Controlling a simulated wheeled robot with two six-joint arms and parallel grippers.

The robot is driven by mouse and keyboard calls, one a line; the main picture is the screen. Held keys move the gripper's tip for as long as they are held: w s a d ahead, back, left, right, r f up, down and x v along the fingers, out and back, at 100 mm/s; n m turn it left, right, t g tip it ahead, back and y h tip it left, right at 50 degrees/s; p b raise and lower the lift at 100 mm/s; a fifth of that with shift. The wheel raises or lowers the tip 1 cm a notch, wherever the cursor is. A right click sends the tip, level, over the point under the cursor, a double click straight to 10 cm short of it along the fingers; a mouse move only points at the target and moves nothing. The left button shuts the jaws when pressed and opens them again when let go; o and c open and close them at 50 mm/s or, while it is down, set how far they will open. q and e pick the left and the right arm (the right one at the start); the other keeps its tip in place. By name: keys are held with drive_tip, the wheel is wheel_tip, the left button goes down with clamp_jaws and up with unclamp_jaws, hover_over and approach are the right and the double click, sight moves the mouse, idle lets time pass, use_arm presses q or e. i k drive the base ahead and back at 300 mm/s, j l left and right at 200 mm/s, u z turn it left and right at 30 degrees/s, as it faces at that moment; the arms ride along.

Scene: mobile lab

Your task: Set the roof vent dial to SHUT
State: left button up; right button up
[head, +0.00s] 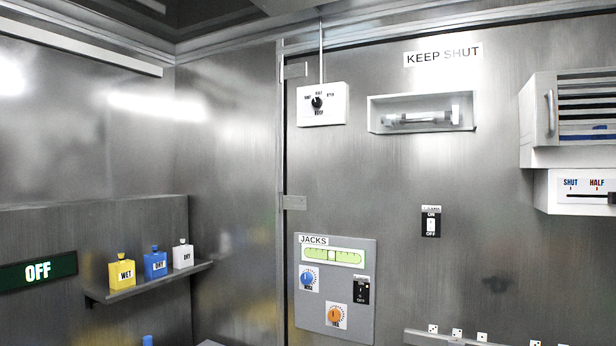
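The left label looks like SHUT, the top one like HALF and the right one like OPEN. The knob's mark seems to point roughly up, toward the middle label, but it is too small to be sure. Neither of my grippers shows in the head view.
A JACKS panel (362,320) is below the box. A recessed tube lamp (420,118) and a KEEP SHUT sign (442,56) are to the right. A louvred vent (540,130) with a SHUT/HALF slider panel (568,202) is far right. A shelf (135,289) of bottles sticks out at left.

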sight(317, 102)
drive_tip(key=i+l, duration=0.1)
drive_tip(key=i, duration=0.35)
drive_tip(key=i+l+u, duration=0.1)
drive_tip(key=i, duration=0.35)
drive_tip(key=i+l, duration=0.15)
drive_tip(key=i, duration=0.25)
drive_tip(key=i+l+u, duration=0.1)
drive_tip(key=i, duration=0.35)
